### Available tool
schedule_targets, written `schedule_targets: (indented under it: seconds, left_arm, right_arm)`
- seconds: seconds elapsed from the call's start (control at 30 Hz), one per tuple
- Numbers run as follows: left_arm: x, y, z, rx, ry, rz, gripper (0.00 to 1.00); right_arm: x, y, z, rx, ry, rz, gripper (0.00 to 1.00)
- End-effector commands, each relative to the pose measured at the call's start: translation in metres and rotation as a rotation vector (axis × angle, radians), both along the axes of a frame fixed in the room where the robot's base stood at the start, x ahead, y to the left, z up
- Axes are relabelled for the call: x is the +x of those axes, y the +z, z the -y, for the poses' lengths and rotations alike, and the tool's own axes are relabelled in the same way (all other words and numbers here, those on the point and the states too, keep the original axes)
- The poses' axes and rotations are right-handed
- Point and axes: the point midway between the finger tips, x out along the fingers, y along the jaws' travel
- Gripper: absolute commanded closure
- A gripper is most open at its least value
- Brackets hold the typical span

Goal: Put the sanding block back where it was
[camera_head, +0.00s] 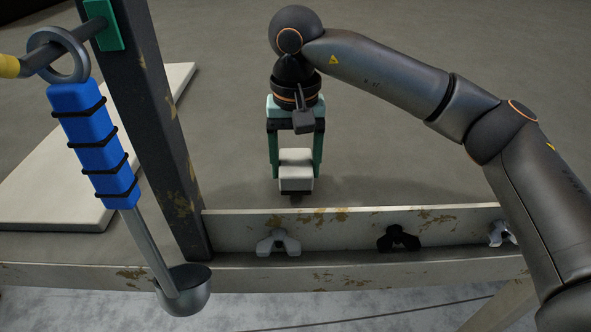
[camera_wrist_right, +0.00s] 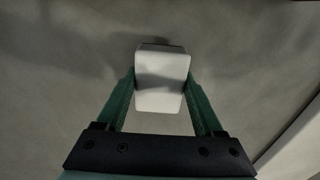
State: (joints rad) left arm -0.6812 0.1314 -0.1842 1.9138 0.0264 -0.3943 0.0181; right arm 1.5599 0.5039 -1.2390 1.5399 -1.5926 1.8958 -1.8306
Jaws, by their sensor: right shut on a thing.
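The sanding block (camera_head: 296,172) is a small pale block with a dark underside. My right gripper (camera_head: 296,165), with green fingers, is shut on it and points down over the grey table top, behind the low rail. In the right wrist view the block (camera_wrist_right: 162,80) sits between the two green fingertips (camera_wrist_right: 160,90), with a shadow on the surface beyond it. I cannot tell whether the block touches the table. My left gripper is not in view.
A dark post (camera_head: 150,110) stands at the left, with a blue-handled ladle (camera_head: 95,140) hanging from a bar. A pale board (camera_head: 50,190) lies behind it. A low rail (camera_head: 340,225) with wing-nut-like clips (camera_head: 278,243) runs along the front. The table behind the gripper is clear.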

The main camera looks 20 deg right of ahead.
Motion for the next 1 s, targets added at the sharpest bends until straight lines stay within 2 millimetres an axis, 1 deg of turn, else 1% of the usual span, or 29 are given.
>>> schedule_targets:
  seconds: [0.03, 0.13, 0.37, 0.47, 0.5, 0.73, 0.77, 1.0]
  left_arm:
    - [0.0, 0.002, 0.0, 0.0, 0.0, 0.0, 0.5]
    - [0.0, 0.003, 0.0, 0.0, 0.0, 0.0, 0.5]
    - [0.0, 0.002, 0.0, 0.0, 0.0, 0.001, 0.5]
    - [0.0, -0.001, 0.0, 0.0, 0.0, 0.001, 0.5]
    - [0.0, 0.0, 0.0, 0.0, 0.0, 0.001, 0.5]
    - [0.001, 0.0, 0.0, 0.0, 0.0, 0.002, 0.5]
    - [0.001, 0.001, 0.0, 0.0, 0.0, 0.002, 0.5]
    - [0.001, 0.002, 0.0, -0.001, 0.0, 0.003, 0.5]
  right_arm:
    - [0.0, -0.008, 0.001, -0.002, -0.001, -0.004, 0.75]
    - [-0.001, -0.019, 0.0, 0.0, 0.0, -0.002, 0.75]
    - [0.0, -0.02, 0.0, 0.0, 0.0, 0.001, 0.75]
    - [0.0, -0.024, 0.0, 0.0, 0.0, 0.0, 0.75]
    - [0.0, -0.023, 0.0, 0.0, 0.0, 0.0, 0.28]
    - [0.0, -0.023, 0.0, 0.0, 0.0, 0.0, 0.02]
    - [0.0, -0.023, 0.0, 0.0, 0.0, 0.0, 0.0]
    - [0.0, -0.022, 0.0, 0.0, 0.0, 0.0, 0.0]
